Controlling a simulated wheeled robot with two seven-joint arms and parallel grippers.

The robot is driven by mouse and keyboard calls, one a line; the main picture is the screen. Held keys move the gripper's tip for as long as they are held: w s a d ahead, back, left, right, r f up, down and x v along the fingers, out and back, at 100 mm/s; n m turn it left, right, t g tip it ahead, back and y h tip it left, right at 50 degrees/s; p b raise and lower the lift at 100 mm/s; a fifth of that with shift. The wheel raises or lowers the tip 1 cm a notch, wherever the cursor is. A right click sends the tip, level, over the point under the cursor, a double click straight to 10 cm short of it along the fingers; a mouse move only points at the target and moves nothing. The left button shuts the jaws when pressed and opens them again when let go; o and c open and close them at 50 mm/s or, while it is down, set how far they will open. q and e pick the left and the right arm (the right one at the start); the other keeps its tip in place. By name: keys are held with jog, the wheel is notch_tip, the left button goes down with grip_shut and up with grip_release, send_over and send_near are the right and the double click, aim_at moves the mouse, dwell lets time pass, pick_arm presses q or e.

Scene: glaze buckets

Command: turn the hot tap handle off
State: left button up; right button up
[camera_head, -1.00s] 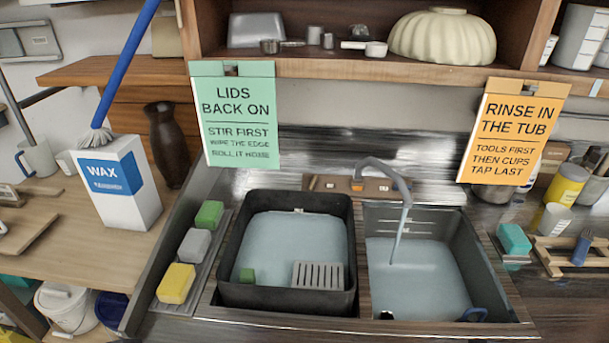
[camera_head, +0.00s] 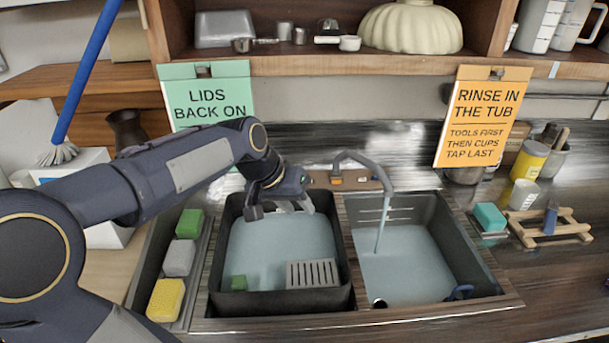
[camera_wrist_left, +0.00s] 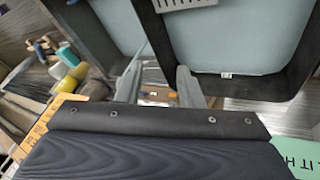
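The grey curved tap (camera_head: 362,160) rises from a wooden block (camera_head: 368,184) behind the sinks. A thin stream of water runs from its spout into the right basin. A small orange part, possibly the hot handle (camera_head: 336,179), sits at the left of the tap's foot; labels are too small to read. My left gripper (camera_head: 293,206) is over the back of the left tub, left of the tap block and apart from it. In the left wrist view its fingers (camera_wrist_left: 160,80) are spread with nothing between them; the tap block (camera_wrist_left: 158,97) shows beyond. My right gripper is not in view.
The black left tub (camera_head: 285,306) holds water, a grey grate and a green block. The right basin (camera_head: 440,220) holds water. Sponges lie on a strip at left. Green (camera_head: 205,105) and orange (camera_head: 480,120) signs hang from the shelf above.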

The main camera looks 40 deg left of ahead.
pick_arm(q)
jog(key=w+a+f+n+g+y, duration=0.1)
jog(key=w+a+f+y, duration=0.2)
jog(key=w+a, duration=1)
jog(key=w+a+f+y, duration=0.1)
jog(key=w+a+f, duration=0.1)
jog(key=w+f, duration=0.2)
jog(key=w+a+f+y+p, duration=0.1)
jog(key=w+a+f, duration=0.2)
jog(key=w+f, duration=0.2)
jog(key=w+a+f+g+p, duration=0.1)
jog(key=w+a+f, duration=0.2)
jog(key=w+f, duration=0.1)
jog(key=shift+w+a+f+m+y, duration=0.2)
jog(key=shift+f+m+y, duration=0.1)
jog(key=shift+f+y, duration=0.1)
grip_shut()
